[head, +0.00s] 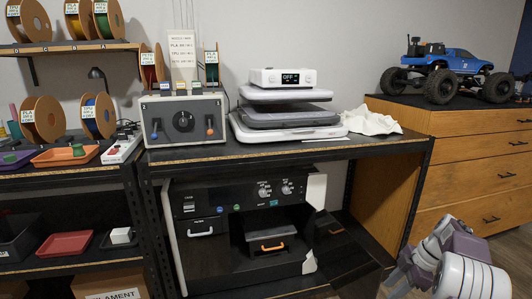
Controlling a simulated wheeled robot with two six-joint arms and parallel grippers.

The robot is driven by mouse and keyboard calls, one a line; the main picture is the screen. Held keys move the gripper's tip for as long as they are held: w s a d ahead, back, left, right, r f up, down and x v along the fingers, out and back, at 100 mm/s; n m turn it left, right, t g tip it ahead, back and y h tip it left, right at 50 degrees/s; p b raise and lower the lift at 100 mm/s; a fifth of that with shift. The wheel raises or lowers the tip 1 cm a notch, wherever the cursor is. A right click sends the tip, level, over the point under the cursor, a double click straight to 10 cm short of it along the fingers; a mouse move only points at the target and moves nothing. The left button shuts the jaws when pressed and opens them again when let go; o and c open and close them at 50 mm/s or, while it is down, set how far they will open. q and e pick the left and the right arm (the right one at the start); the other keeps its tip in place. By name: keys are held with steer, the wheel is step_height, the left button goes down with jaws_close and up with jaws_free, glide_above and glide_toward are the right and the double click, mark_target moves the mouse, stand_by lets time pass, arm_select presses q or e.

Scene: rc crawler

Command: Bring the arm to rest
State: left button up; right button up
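Part of my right arm, white and purple with a striped round housing, shows in the lower right corner of the head view. It is in front of the wooden drawer cabinet (470,165) and the floor. No fingertips of my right gripper can be made out; the lower end of the arm runs out of the frame. My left arm and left gripper do not show.
A dark workbench (290,155) holds a grey control box (186,118), a flat press-like machine (290,117) and a crumpled white cloth (372,121). A black cabinet (245,192) stands underneath. A blue RC crawler (450,62) sits on the drawer cabinet. Shelves with spools are left.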

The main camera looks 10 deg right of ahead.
steer(key=s+a+r+n+g+h, duration=0.1)
steer(key=s+a+r, duration=0.1)
steer(key=a, duration=0.9)
steer(key=s+a+r+n+g, duration=0.1)
steer(key=s+a+r, duration=0.1)
steer(key=a, duration=0.9)
steer(key=s+a+f+m+h, duration=0.25)
steer(key=s+f+m, duration=0.55)
steer(key=s+m, duration=0.6)
step_height(320, 180, up, 34)
steer(key=w+m+t+p, duration=0.1)
steer(key=m+p, duration=0.1)
steer(key=p, duration=3.2)
steer(key=shift+a+m, duration=0.2)
steer(key=shift+m, duration=0.1)
